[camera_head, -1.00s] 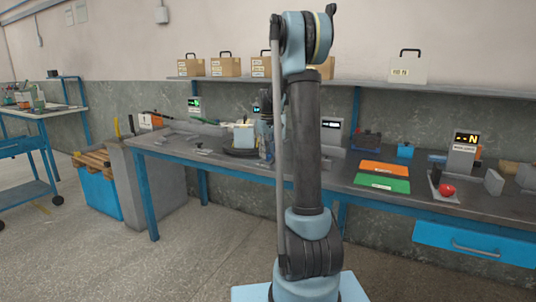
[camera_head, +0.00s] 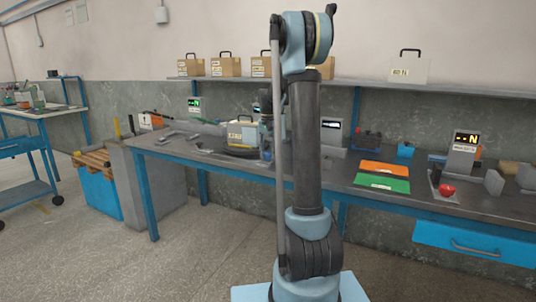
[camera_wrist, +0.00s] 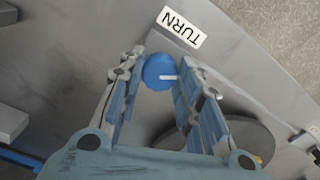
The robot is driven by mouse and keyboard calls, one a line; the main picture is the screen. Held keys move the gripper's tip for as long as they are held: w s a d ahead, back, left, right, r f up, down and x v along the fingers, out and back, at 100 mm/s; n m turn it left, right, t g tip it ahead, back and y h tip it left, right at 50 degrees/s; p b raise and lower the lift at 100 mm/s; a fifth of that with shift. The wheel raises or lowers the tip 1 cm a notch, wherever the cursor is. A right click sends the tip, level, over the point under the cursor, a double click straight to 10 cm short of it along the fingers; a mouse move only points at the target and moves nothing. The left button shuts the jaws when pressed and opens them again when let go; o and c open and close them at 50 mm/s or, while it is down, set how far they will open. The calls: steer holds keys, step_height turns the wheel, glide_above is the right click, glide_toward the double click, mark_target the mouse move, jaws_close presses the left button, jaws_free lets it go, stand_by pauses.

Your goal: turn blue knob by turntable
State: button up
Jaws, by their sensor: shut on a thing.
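The blue knob (camera_wrist: 155,68) shows round from above in the wrist view, with a white pointer mark directed to the right. My gripper (camera_wrist: 158,82) is shut on it, with one finger on each side. A white "TURN" label (camera_wrist: 182,27) lies just beyond the knob. The dark round turntable (camera_wrist: 235,140) is at the lower right of the wrist view. In the head view the turntable (camera_head: 241,152) bears a pale case (camera_head: 240,132) with a label and a dark handle. The knob is hidden there behind my arm.
The workbench (camera_head: 222,159) has small displays along its back. Cases stand on the shelf (camera_head: 370,88) above.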

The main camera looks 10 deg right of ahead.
mark_target(268, 153)
stand_by(0.4)
steer(key=o, duration=1.1)
step_height(268, 153, up, 12)
steer(key=shift+w+f, duration=0.1)
